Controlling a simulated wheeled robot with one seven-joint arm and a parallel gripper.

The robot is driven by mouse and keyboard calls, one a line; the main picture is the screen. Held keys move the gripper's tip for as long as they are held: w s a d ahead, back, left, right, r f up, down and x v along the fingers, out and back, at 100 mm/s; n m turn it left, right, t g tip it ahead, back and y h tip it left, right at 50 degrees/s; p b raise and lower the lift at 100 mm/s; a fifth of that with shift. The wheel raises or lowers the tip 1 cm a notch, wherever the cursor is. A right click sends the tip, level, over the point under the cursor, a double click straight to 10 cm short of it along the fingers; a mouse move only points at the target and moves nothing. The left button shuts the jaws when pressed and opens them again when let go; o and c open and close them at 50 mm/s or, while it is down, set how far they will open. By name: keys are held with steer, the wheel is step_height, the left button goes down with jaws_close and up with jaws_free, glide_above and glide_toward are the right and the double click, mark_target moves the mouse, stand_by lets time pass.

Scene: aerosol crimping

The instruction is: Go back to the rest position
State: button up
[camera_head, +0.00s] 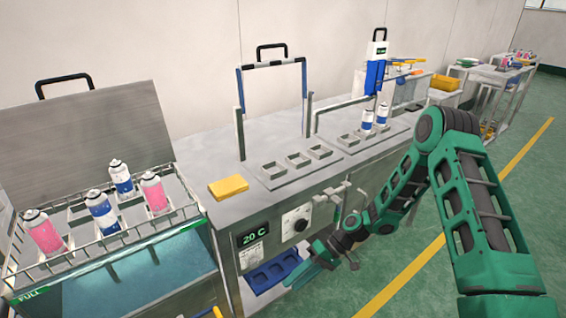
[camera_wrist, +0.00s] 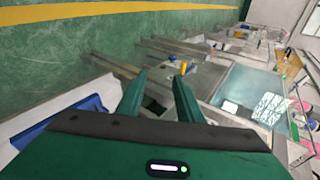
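My gripper (camera_head: 322,270) is in front of the workbench (camera_head: 222,212), low and near the front panel with the dial. My green arm reaches in from the right side of the head view. In the wrist view, the two green fingers of my gripper (camera_wrist: 160,80) stand apart with a clear gap. Nothing is held between them. The fingertips are clear of the bench top.
A wire-rimmed bath (camera_head: 130,240) with several pink and blue cans stands at the left. A yellow block (camera_head: 229,187) lies on the bench. A blue tray (camera_head: 272,272) sits below. Green floor at right is clear.

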steer(key=s+d+r+m+t+h, duration=0.15)
steer(key=d+r+h, duration=0.25)
steer(key=d+r, duration=0.8)
steer(key=s+d+r+m+t+h, duration=0.1)
steer(key=s+d+r+m+h, duration=0.15)
steer(key=d+r, duration=0.85)
steer(key=s+d+r+m+h, duration=0.1)
steer(key=s+d+r+m, duration=0.1)
steer(key=s, duration=0.5)
steer(key=s+d+r+m+t+h, duration=0.1)
steer(key=s+d+r+m, duration=0.1)
steer(key=s+d+r, duration=0.3)
steer(key=s+d+r+m+t+h, duration=0.1)
steer(key=s+d+r+m, duration=0.2)
steer(key=s+d, duration=0.3)
steer(key=s+r, duration=0.1)
steer(key=s, duration=0.2)
steer(key=shift+s+d+r, duration=0.2)
steer(key=shift+s+d, duration=0.05)
steer(key=shift+d, duration=0.1)
